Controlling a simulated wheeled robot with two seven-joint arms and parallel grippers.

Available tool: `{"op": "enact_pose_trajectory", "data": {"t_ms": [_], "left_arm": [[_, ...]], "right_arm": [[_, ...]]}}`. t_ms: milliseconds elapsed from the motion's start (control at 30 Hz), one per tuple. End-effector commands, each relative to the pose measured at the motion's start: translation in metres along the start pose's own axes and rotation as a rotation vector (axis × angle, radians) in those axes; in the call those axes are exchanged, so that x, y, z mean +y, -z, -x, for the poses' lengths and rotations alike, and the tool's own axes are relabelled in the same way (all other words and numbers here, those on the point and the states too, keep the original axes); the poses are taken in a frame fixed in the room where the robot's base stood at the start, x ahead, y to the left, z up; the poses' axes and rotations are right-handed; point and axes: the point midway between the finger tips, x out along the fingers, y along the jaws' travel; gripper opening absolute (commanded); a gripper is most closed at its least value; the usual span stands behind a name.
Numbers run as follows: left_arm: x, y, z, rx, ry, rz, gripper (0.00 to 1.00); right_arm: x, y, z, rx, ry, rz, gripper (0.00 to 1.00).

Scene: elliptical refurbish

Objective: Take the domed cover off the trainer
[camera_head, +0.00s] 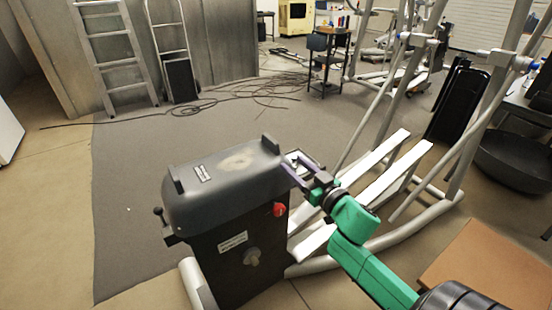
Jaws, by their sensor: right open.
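The trainer (235,272) stands at the lower middle, with a dark body, a red knob (280,210) and pale labels on its side. Its domed cover (219,186) is dark grey with a worn pale patch on top, and it sits on the body. A raised lug shows at each end of the cover. My right gripper (290,166) is open at the cover's right end, by the right lug. Whether its fingers touch the lug I cannot tell. The gripper is empty as far as I see. My left gripper is not in view.
White rails and tubes of the trainer's frame (376,160) run to the right, close to my right arm. A brown board (482,268) lies at the lower right. A ladder (112,55) leans on the back wall, and cables (215,103) lie on the grey mat (130,200). The mat left of the trainer is clear.

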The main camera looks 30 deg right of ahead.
Motion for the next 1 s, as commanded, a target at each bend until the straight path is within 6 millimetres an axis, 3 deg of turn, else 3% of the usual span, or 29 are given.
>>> {"op": "enact_pose_trajectory", "data": {"t_ms": [233,500,600,933,967,1000], "left_arm": [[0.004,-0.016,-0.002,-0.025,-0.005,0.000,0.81],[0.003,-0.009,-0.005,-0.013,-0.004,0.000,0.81],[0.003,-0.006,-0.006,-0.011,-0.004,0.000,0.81],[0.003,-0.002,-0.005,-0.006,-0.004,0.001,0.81],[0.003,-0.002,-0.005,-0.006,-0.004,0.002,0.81],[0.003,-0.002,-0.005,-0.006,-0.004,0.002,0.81]], "right_arm": [[0.001,0.002,-0.052,0.003,-0.002,0.003,0.55],[0.001,0.001,-0.115,0.000,-0.003,0.002,0.55],[0.002,-0.001,-0.130,-0.002,-0.004,0.000,0.55],[0.001,-0.001,-0.139,-0.004,-0.002,0.001,0.55],[0.001,-0.001,-0.139,-0.004,-0.002,0.001,0.51],[0.001,-0.001,-0.139,-0.004,-0.002,0.001,0.36]]}}
